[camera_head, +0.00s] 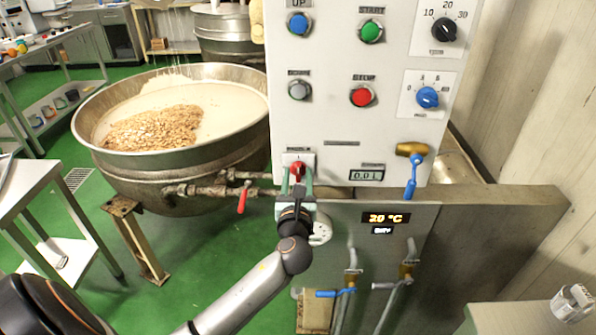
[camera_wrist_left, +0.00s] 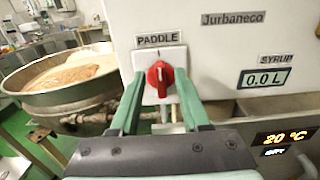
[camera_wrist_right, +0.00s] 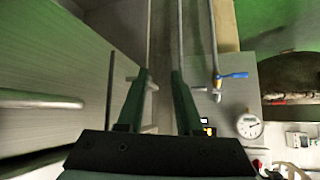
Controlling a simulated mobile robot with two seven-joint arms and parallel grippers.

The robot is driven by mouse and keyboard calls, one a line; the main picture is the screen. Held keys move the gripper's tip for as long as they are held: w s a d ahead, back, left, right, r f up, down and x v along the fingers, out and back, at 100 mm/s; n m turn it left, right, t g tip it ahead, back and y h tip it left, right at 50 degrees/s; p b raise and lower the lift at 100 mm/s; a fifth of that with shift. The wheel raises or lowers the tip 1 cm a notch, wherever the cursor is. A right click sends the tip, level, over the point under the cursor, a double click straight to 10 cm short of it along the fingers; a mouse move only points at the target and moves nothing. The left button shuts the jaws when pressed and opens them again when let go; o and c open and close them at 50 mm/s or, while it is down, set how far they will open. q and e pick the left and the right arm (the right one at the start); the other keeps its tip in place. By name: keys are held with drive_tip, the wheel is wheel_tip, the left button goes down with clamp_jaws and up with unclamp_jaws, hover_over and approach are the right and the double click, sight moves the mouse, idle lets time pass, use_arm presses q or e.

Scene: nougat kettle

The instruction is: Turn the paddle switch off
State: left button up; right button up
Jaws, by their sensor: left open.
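The paddle switch is a red knob (camera_wrist_left: 160,77) on a white plate labelled PADDLE (camera_wrist_left: 159,40) in the left wrist view. It also shows low on the white control panel in the head view (camera_head: 298,171). My left gripper (camera_head: 298,183) is open, with its green fingers on either side of the red knob; I cannot tell whether they touch it. In the left wrist view the knob stands between the fingertips (camera_wrist_left: 158,90). My right gripper (camera_wrist_right: 160,80) shows in the right wrist view, its fingers apart with nothing between them, away from the panel.
The control panel (camera_head: 340,100) carries several buttons and dials above the switch. A large kettle (camera_head: 190,165) with nuts in pale mass stands to the left. A blue-handled valve (camera_head: 411,175) hangs at the panel's right. A red-handled pipe valve (camera_head: 243,196) is left of my left gripper.

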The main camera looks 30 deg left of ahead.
use_arm(q)
drive_tip(key=shift+x, duration=0.9)
drive_tip(key=shift+d, duration=0.1)
drive_tip(key=shift+c, duration=0.2)
clamp_jaws()
